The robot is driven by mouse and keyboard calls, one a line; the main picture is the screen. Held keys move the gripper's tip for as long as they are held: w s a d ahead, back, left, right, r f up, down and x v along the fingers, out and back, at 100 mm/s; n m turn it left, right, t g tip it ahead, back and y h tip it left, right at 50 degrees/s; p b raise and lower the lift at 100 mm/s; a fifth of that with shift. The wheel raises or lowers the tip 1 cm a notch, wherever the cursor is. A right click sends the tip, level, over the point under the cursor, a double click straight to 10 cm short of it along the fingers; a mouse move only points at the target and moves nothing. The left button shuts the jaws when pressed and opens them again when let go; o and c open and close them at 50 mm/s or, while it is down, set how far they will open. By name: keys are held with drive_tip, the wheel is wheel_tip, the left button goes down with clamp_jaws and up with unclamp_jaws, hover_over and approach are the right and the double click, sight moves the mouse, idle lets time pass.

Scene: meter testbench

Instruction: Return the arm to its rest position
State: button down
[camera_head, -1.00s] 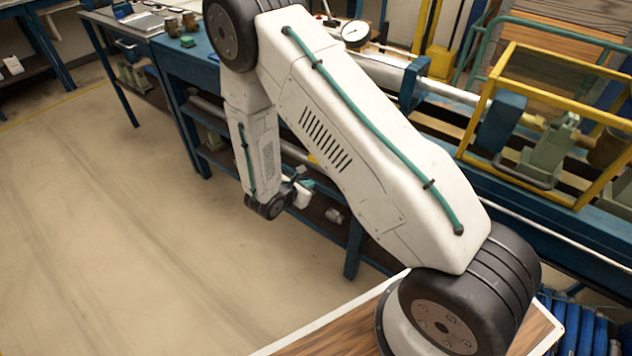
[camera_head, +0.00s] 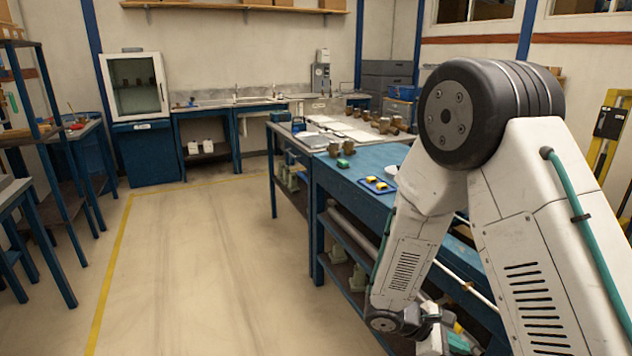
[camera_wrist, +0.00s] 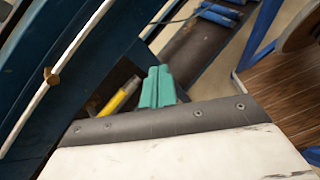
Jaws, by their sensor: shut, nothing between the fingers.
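My arm (camera_head: 545,230) is folded, with its black elbow joint high at the right in the head view and the forearm hanging down from it. The wrist is low, beside the blue workbench's front side. My gripper (camera_wrist: 158,84) shows in the wrist view as two teal fingers side by side, pressed together with nothing between them. In the head view the gripper is at the bottom edge and only partly seen. The lower part of the arm is cut off by the frame.
The blue workbench (camera_head: 345,185) with a lower shelf runs close alongside my forearm. Brown cylindrical parts (camera_head: 385,125) and a small blue tray (camera_head: 377,185) lie on top. In the wrist view a yellow piece (camera_wrist: 118,97) is close to the fingers. Open floor (camera_head: 200,270) lies to the left.

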drive_tip(key=s+a+r+m+t+y, duration=0.1)
drive_tip(key=s+r+m+y, duration=0.4)
drive_tip(key=s+r, duration=0.5)
drive_tip(key=s+a+r+m+t+y, duration=0.1)
drive_tip(key=s+a+r+m+y, duration=0.3)
drive_tip(key=s+r+m, duration=0.5)
wheel_tip(320, 180, up, 9)
drive_tip(key=s+y, duration=0.2)
drive_tip(key=shift+t+y, duration=0.3)
